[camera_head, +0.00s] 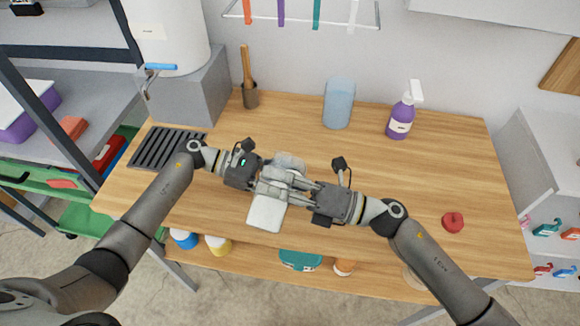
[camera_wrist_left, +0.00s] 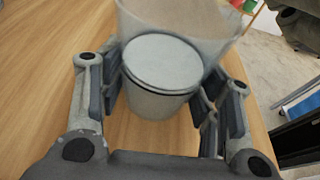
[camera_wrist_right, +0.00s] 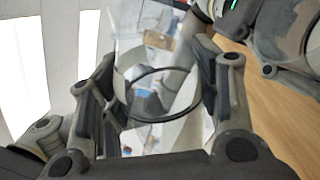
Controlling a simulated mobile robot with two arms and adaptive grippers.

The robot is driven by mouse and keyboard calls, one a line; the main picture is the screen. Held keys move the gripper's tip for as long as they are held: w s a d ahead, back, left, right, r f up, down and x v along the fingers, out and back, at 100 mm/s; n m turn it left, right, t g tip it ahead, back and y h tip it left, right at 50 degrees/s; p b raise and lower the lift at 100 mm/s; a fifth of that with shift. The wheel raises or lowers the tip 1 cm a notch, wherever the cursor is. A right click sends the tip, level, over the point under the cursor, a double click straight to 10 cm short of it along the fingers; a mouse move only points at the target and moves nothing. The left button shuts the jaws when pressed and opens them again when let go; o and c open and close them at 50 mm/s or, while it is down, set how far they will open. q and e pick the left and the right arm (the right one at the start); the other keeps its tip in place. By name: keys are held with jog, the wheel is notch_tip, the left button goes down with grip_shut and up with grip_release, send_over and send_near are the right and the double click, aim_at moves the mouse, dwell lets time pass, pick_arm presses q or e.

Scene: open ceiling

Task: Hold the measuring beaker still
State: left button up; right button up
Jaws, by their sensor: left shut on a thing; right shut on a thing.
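The measuring beaker (camera_head: 266,214) appears as a pale, see-through vessel between my two grippers, over the front middle of the table. My left gripper (camera_head: 272,178) comes in from the left and is shut on it. In the left wrist view the beaker (camera_wrist_left: 160,100) shows a pale round face inside a clear flaring wall, between the fingers. My right gripper (camera_head: 290,183) meets it from the right and also looks shut on it. In the right wrist view a clear wall with a dark ring (camera_wrist_right: 165,72) lies between the fingers. The fingers hide the beaker's middle.
A blue cup (camera_head: 339,104) and a purple spray bottle (camera_head: 401,118) stand at the back. A red object (camera_head: 453,222) lies right. The right tabletop is mostly clear.

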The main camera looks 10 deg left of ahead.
aim_at(272, 199)
jog(key=shift+w+r+n, duration=0.1)
jog(key=shift+r+n, duration=0.15)
jog(key=shift+n, duration=0.35)
jog(key=shift+f+n+g, duration=0.1)
jog(key=shift+n+g, duration=0.3)
jog(key=shift+n, duration=0.1)
jog(key=shift+w+f+n, duration=0.2)
jog(key=shift+f+n, duration=0.4)
jog(key=shift+n, duration=0.2)
jog(key=shift+r+n, duration=0.6)
jog(key=shift+r, duration=0.2)
jog(key=shift+s+r+n+g+h, duration=0.15)
jog(key=shift+n+g+h, duration=0.15)
jog(key=shift+n, duration=0.2)
jog(key=shift+s+f+n, duration=0.35)
jog(key=shift+f+n, duration=0.3)
jog(key=shift+n, duration=0.15)
jog(key=f+n, duration=0.1)
jog(key=f, duration=0.2)
jog(key=shift+s+a+n, duration=0.15)
jog(key=shift+s+n, duration=0.25)
jog(key=shift+s+f+n+h, duration=0.3)
jog(key=shift+f+n, duration=0.25)
jog(key=shift+n, duration=0.25)
jog(key=shift+s+a+f+n, duration=0.1)
jog(key=shift+s+f+n, duration=0.1)
jog(key=shift+n, duration=0.35)
jog(key=shift+s+f+n, duration=0.1)
jog(key=shift+s+n, duration=0.05)
jog(key=shift+n, duration=0.4)
